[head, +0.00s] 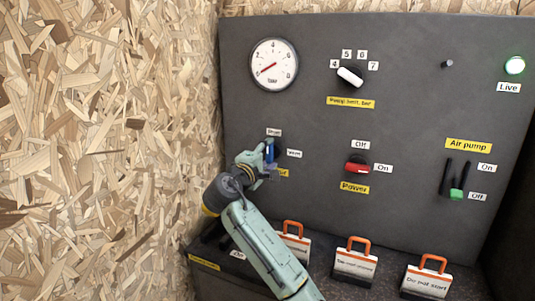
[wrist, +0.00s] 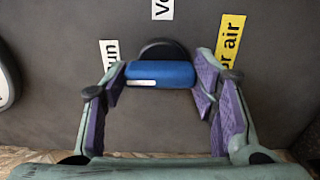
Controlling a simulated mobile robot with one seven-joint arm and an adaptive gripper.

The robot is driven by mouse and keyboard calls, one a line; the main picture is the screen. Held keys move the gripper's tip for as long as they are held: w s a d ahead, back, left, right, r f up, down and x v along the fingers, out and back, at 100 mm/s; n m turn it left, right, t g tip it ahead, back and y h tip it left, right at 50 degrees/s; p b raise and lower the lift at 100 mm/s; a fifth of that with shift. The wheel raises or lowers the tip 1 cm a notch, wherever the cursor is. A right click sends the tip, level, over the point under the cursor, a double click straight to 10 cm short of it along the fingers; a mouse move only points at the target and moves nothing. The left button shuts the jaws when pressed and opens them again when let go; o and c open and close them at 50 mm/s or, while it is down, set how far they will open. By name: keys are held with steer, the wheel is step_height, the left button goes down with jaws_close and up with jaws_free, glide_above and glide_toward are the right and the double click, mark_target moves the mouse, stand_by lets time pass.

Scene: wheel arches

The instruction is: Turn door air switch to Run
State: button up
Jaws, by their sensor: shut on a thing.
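The door air switch is a blue bar handle (head: 269,152) on a dark round base, low on the left of the grey panel. In the wrist view the blue handle (wrist: 165,75) lies crosswise, its white mark at the left end, on the side of the Run label (wrist: 109,54). In the head view the handle stands about upright, its top towards the upper label (head: 274,132). My gripper (head: 267,165) is shut on the handle; in the wrist view the purple-padded fingers (wrist: 161,86) hold its two ends. The yellow door air label (wrist: 231,42) is partly hidden in the head view.
A red power switch (head: 357,168) sits to the right, with a green-tipped air pump lever (head: 456,194) beyond it. Several orange-handled tags (head: 355,265) stand below. A chipboard wall (head: 110,120) is close on the left.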

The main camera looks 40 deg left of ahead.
stand_by(0.4)
steer(key=o, duration=1.2)
steer(key=shift+c, duration=0.2)
steer(key=shift+s, duration=0.1)
steer(key=v, duration=1.2)
